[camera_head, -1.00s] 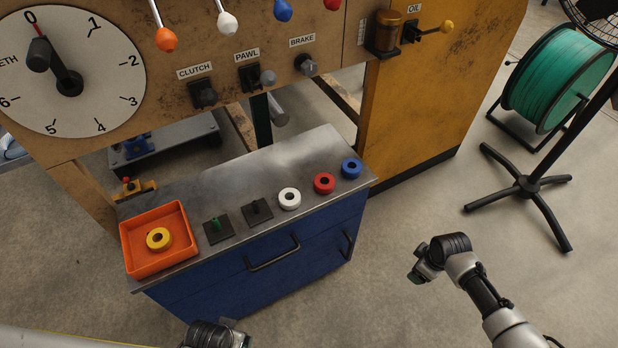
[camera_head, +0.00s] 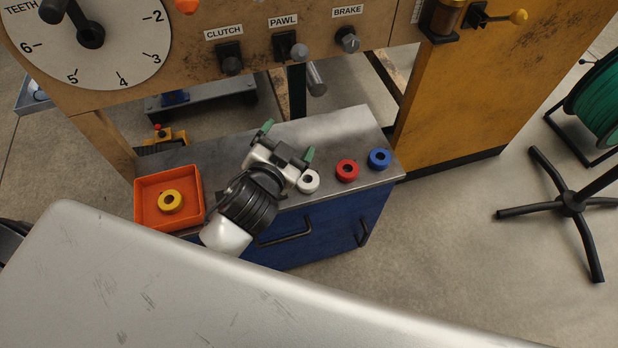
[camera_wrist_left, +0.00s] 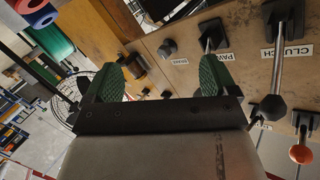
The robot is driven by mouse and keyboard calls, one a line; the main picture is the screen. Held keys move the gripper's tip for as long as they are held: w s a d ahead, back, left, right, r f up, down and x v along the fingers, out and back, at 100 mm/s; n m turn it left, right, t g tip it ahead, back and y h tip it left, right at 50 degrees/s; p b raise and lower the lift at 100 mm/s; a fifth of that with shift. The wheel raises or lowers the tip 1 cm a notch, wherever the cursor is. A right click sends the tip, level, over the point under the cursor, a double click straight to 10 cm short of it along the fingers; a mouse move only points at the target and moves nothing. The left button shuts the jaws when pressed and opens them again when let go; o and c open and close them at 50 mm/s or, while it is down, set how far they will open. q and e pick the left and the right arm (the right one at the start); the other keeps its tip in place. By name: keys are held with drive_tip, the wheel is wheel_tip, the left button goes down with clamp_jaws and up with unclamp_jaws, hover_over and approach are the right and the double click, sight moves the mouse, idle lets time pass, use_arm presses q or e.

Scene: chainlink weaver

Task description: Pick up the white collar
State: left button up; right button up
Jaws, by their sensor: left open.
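The white collar (camera_head: 308,182) is a white ring lying on the grey cabinet top (camera_head: 350,127), left of the red collar. My left gripper (camera_head: 286,141) is above the cabinet top, open and empty, with its green-padded fingers pointing toward the machine. Its right finger is close above and behind the collar in the picture; I cannot tell the height gap. In the left wrist view the open fingers (camera_wrist_left: 158,80) have nothing between them, and I cannot make out the white collar there. My right gripper is out of view.
A red collar (camera_head: 347,170) and a blue collar (camera_head: 380,158) lie to the right. An orange tray (camera_head: 197,187) holding a yellow collar (camera_head: 171,201) is at the left. The machine panel (camera_head: 265,68) with knobs rises behind. My left gripper hides the middle of the top.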

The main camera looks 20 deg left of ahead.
use_arm(q)
drive_tip(key=w+d+r+m+t+h, duration=0.2)
drive_tip(key=d+r+m+t+h, duration=0.1)
drive_tip(key=d+r+m+h, duration=0.8)
drive_tip(key=s+d+r+m+g+h, duration=0.1)
drive_tip(key=s+d+m+g+h, duration=0.4)
drive_tip(key=m+g+h, duration=0.55)
drive_tip(key=m+g+y, duration=0.8)
drive_tip(key=m+y, duration=0.4)
drive_tip(key=y, duration=1)
approach(306, 178)
drive_tip(key=shift+s+d+f, duration=0.15)
drive_tip(key=shift+s+f, duration=0.3)
drive_tip(key=shift+s, duration=0.05)
drive_tip(key=shift+s+d+f, duration=0.15)
drive_tip(key=shift+s+f, duration=0.3)
drive_tip(key=shift+s, duration=0.05)
drive_tip(key=f, duration=0.3)
drive_tip(key=f+b, duration=0.1)
drive_tip(key=shift+w+f, duration=0.35)
drive_tip(key=shift+f, duration=0.55)
drive_tip(key=c, duration=1.2)
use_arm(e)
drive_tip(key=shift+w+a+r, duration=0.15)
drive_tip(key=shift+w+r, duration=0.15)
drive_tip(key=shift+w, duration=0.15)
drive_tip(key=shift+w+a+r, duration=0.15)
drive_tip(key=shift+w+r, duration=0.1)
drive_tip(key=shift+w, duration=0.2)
